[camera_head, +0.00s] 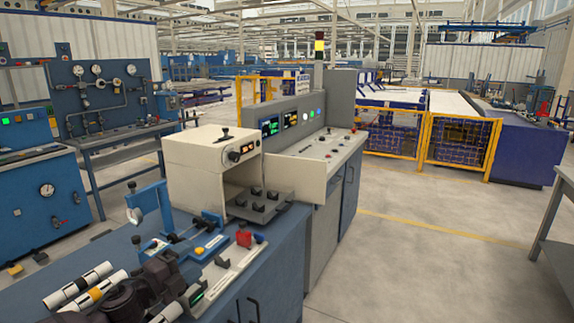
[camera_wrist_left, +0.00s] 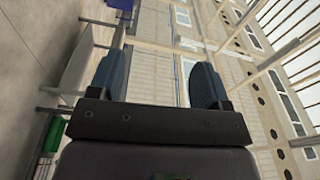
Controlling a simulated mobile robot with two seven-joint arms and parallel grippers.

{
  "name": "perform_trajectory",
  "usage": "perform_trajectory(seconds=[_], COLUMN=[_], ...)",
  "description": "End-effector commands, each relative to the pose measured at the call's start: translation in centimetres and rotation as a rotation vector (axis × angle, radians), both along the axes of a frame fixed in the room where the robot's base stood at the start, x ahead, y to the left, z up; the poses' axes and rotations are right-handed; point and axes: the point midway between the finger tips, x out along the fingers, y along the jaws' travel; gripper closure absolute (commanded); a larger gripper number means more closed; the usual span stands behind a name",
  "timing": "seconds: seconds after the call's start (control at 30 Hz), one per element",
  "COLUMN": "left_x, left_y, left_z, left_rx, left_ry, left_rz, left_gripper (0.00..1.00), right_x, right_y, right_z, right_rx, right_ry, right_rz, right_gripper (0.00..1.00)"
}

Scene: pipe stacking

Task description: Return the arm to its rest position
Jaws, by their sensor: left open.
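My left gripper (camera_wrist_left: 152,84) shows in the left wrist view. Its two dark blue-grey fingers stand well apart on a dark mount, with nothing between them. Behind them are a wall, windows and roof beams, turned sideways, and no workpiece is near the fingers. In the head view, dark parts that look like my left arm show at the lower left, in front of the blue bench. The finger opening cannot be made out there. My right gripper is in neither view.
A yellow fence (camera_head: 457,142) is farther back. Open floor (camera_head: 420,265) lies to the right.

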Motion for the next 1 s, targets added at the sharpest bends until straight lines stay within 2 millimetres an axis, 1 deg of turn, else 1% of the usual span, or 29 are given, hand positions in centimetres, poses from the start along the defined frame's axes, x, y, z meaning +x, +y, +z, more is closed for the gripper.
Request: perform_trajectory(seconds=[0.03, 0.17, 0.2, 0.37, 0.5, 0.57, 0.73, 0.9, 1.0], left_x=[-1.3, -4.1, -5.1, -9.6, -14.0, -16.0, -21.9, -28.0, -30.9], left_y=[-0.2, 0.1, 0.3, 1.1, 1.8, 2.1, 3.2, 4.4, 4.6], left_z=[-1.4, -4.6, -5.7, -9.9, -13.4, -14.8, -18.2, -21.9, -23.6], left_rx=[-0.113, -0.362, -0.43, -0.675, -0.856, -0.923, -1.082, -1.158, -1.176], left_ry=[0.068, 0.238, 0.29, 0.484, 0.627, 0.676, 0.767, 0.827, 0.863], left_rz=[0.051, 0.179, 0.216, 0.354, 0.464, 0.507, 0.625, 0.763, 0.822], left_gripper=[0.29, 0.29, 0.29, 0.29, 0.29, 0.29, 0.29, 0.29, 0.29], right_x=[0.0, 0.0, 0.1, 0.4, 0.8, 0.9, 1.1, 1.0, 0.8], right_y=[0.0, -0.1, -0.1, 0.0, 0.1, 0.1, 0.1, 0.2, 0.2], right_z=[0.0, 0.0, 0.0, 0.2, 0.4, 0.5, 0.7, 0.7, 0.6], right_rx=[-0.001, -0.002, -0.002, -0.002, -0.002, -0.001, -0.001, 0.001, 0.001], right_ry=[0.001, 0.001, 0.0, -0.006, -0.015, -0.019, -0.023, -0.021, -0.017], right_rz=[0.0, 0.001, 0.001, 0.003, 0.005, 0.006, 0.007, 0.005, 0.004], right_gripper=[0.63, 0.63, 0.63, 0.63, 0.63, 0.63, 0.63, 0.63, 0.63])
